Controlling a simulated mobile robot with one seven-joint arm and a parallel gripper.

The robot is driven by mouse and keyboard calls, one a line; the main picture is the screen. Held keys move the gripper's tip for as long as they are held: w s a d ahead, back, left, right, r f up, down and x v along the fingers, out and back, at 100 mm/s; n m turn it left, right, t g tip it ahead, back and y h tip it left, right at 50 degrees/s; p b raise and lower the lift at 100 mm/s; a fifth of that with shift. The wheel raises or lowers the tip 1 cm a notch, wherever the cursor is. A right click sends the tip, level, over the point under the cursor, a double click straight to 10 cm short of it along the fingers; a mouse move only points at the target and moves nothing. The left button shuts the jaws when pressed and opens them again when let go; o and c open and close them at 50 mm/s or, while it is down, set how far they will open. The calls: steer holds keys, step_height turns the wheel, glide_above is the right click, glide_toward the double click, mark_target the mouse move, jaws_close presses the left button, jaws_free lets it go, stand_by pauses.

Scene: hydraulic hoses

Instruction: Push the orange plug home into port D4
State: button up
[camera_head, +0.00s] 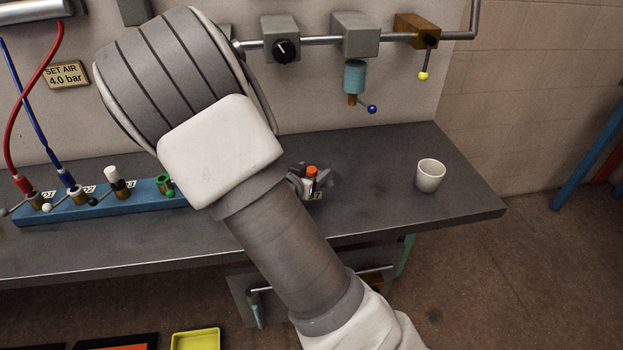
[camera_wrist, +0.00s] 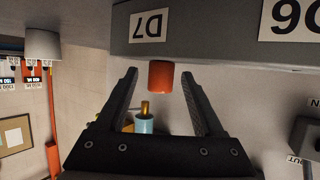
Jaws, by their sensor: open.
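The orange plug (camera_wrist: 160,75) shows in the wrist view between the fingers of my gripper (camera_wrist: 159,80), beside the label D7. The fingers are open, with a gap on each side of the plug. In the head view the orange top of the plug (camera_head: 312,170) shows among the fingertips, beyond my arm and near a label ending in 7. Labels D1, D2 and D3 show on the blue manifold (camera_head: 120,200) at the left. No D4 label is readable; my arm covers the manifold's right part.
A white cup (camera_head: 430,176) stands on the bench (camera_head: 385,205) at the right, with clear bench between. Red (camera_head: 40,90) and blue (camera_head: 28,105) hoses run to the manifold's left end. Pipes and valves (camera_head: 354,35) run along the wall above.

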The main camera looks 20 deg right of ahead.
jaws_close()
stand_by(0.3)
